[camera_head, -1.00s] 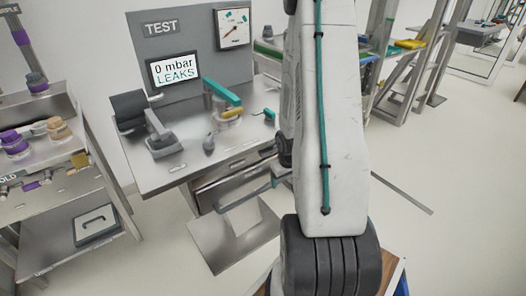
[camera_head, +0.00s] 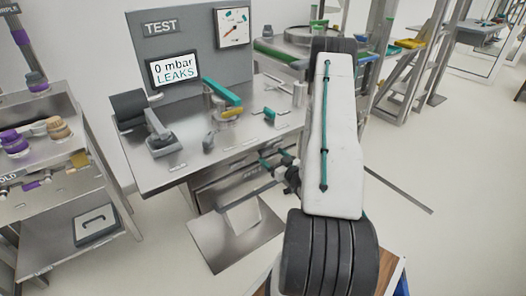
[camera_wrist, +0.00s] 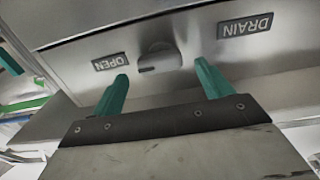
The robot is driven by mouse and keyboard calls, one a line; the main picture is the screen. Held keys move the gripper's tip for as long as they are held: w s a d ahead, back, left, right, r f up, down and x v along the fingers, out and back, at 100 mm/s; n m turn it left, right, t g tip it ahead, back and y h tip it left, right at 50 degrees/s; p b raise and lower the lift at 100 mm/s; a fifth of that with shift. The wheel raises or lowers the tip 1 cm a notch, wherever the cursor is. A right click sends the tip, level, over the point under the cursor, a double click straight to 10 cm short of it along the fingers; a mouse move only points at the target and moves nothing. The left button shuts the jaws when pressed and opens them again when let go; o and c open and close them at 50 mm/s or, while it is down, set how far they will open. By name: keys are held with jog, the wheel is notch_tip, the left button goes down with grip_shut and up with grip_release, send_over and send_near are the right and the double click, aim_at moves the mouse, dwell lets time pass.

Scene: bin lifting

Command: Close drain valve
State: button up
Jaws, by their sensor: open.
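The drain valve is a grey knob (camera_wrist: 160,58) on a metal panel in the wrist view, between an OPEN label (camera_wrist: 110,62) and a DRAIN label (camera_wrist: 245,25), both upside down. A dark mark on the knob lies on the side of the OPEN label. My gripper (camera_wrist: 161,72) is open, its teal fingers apart, with the knob ahead between them and no contact visible. In the head view my gripper (camera_head: 274,161) is at the front of the test bench, below its top. The knob cannot be made out there.
The test bench (camera_head: 175,176) carries a teal-handled clamp (camera_head: 222,92) and a screen (camera_head: 174,70) reading "0 mbar LEAKS". A shelf rack (camera_head: 60,190) with purple and tan parts stands at left. Open floor lies at right.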

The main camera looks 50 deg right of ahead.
aim_at(268, 153)
jog(key=x, duration=0.6)
jog(key=shift+w, duration=0.25)
jog(key=shift+d, duration=0.1)
